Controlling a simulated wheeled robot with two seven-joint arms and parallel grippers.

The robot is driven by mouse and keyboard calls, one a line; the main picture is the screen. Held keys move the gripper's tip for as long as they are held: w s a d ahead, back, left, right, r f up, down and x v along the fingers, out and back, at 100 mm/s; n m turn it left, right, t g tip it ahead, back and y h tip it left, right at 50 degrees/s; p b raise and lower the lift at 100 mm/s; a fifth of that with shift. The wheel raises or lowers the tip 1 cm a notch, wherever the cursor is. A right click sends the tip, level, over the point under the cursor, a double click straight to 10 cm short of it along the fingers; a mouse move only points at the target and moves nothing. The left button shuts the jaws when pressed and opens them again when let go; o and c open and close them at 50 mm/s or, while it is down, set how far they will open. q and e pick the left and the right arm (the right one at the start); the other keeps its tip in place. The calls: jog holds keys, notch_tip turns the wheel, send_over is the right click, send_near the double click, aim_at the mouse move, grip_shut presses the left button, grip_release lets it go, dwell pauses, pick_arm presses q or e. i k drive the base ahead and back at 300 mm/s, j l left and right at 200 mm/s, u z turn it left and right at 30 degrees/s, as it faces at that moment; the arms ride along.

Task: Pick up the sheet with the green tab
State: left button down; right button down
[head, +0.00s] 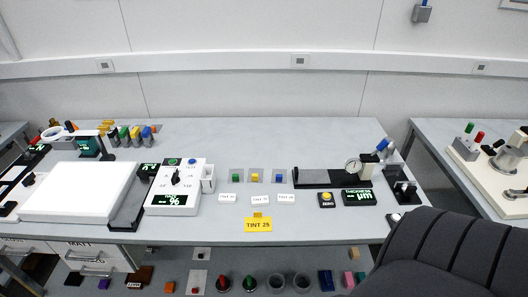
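On the middle of the bench lie three small pale grey sheets, each with a coloured tab. The sheet with the green tab (236,177) is the left one of the three. The sheet with the yellow tab (254,178) is in the middle, and the sheet with the blue tab (279,178) is on the right. A small white label stands in front of each; their print is too small to read surely. Neither of my grippers is in view.
A yellow TINT 25 sign (258,225) is at the bench's front edge. A white control box (176,190) and a large white panel (80,190) stand left. A dial gauge device (325,178) stands right. A dark ribbed shape (445,255) covers the lower right. The bench behind the sheets is clear.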

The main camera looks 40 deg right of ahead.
aim_at(235, 176)
jog(key=z, duration=1)
